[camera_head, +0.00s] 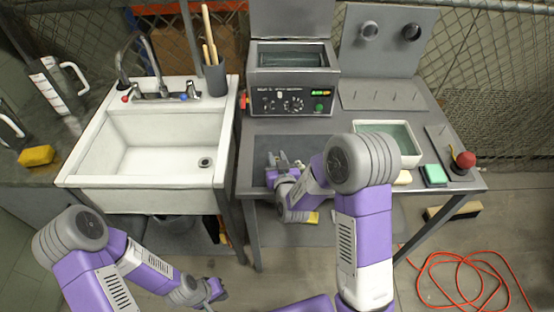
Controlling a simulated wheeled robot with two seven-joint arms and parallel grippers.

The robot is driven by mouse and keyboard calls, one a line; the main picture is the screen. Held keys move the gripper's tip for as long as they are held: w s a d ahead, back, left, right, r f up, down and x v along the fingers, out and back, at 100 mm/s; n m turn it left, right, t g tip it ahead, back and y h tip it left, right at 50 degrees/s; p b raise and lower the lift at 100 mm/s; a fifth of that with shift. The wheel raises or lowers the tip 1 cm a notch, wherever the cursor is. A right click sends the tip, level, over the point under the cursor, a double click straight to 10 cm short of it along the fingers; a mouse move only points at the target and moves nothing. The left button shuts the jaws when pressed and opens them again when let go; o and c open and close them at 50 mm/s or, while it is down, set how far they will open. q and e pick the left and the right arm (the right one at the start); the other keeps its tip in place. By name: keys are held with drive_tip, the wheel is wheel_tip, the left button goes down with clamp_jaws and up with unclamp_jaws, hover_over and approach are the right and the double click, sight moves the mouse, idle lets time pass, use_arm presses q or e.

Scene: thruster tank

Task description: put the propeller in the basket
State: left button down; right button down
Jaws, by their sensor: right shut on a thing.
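My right gripper (284,164) is low over the dark mat on the grey bench, in front of the machine with the open lid. It is shut on a small grey thing that looks like the propeller; the gripper and arm hide much of it. No basket can be made out clearly; the open tank (291,57) of the machine shows a grey inside, too small to tell what is in it. My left gripper (217,289) is low in front of the sink, away from the bench, and its fingers are too small to read.
A white sink (150,150) stands left of the bench. On the bench's right are a white tub (412,152) of liquid, a green sponge (435,175), a red-topped thing (465,160) and a pegged plate (383,95). An orange cable (470,270) lies on the floor.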

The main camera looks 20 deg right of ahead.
drive_tip(key=shift+f, duration=0.15)
drive_tip(key=c, duration=0.9)
unclamp_jaws()
